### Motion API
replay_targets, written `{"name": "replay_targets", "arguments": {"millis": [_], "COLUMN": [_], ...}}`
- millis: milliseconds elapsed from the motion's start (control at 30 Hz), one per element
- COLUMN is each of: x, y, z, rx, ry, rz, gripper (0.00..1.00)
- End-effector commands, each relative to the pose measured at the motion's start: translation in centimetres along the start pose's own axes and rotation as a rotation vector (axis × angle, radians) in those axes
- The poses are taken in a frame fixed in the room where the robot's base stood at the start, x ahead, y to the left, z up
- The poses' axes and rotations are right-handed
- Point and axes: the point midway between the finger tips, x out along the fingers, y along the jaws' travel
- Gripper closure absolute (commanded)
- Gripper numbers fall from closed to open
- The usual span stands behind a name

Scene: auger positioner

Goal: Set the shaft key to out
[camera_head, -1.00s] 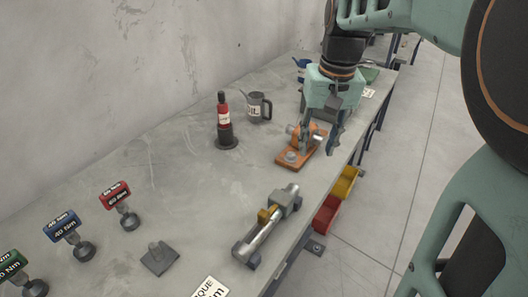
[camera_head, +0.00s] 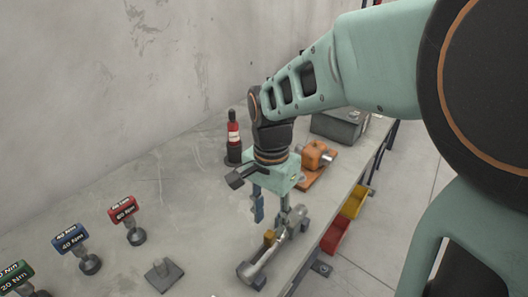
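A metal shaft fixture (camera_head: 254,267) lies on the bench near its front edge. A small brass-yellow block (camera_head: 269,238), which looks like the shaft key, sits at the middle of the shaft. My gripper (camera_head: 271,216) points down above the fixture, with its fingers spread apart and nothing visible between them. One finger is left of and behind the brass block; the other overlaps the far end of the fixture in this view. Whether either finger touches the fixture cannot be told. My gripper hides part of the fixture's far end.
An orange fixture (camera_head: 315,157) stands behind on the right. Red (camera_head: 335,236) and yellow (camera_head: 355,203) bins hang along the front edge.

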Motion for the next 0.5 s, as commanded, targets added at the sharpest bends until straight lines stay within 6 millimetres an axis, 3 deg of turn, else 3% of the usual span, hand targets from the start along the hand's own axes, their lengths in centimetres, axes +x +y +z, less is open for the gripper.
{"name": "replay_targets", "arguments": {"millis": [200,500], "x": [4.1,6.2], "y": [0.1,0.0], "z": [0.1,0.0], "rx": [-0.002,-0.003], "ry": [-0.002,0.000], "rz": [0.003,0.001], "gripper": [0.65,0.65]}}
